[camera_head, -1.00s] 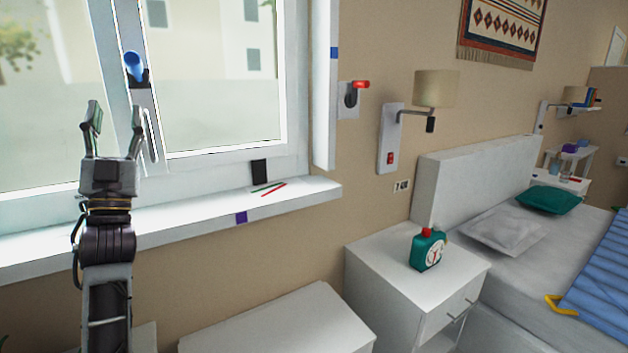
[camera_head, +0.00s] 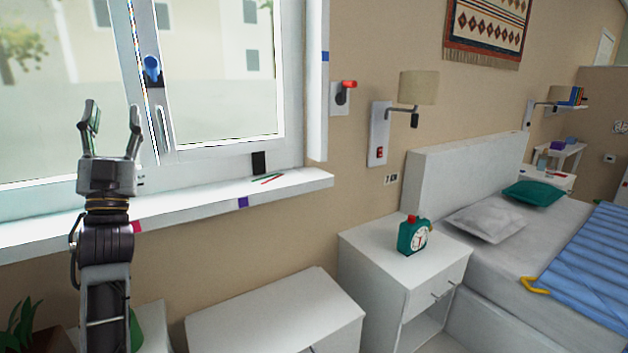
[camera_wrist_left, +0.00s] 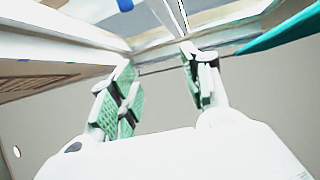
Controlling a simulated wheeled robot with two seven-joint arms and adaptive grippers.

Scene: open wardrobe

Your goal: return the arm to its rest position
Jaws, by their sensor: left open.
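My left gripper (camera_head: 111,125) is open and empty at the left of the head view. Its fingers point up, in front of the window and above the sill in the picture. The left wrist view shows its two green-padded fingers (camera_wrist_left: 165,90) spread apart with nothing between them. My left arm runs down from it to the bottom edge of the head view. My right gripper does not show in either view.
A white window sill (camera_head: 290,185) runs behind the gripper, with the window (camera_head: 225,100) above. A white cabinet (camera_head: 280,310) stands below the sill. A bed (camera_head: 500,260) is at the right, and a plant (camera_head: 20,325) at bottom left.

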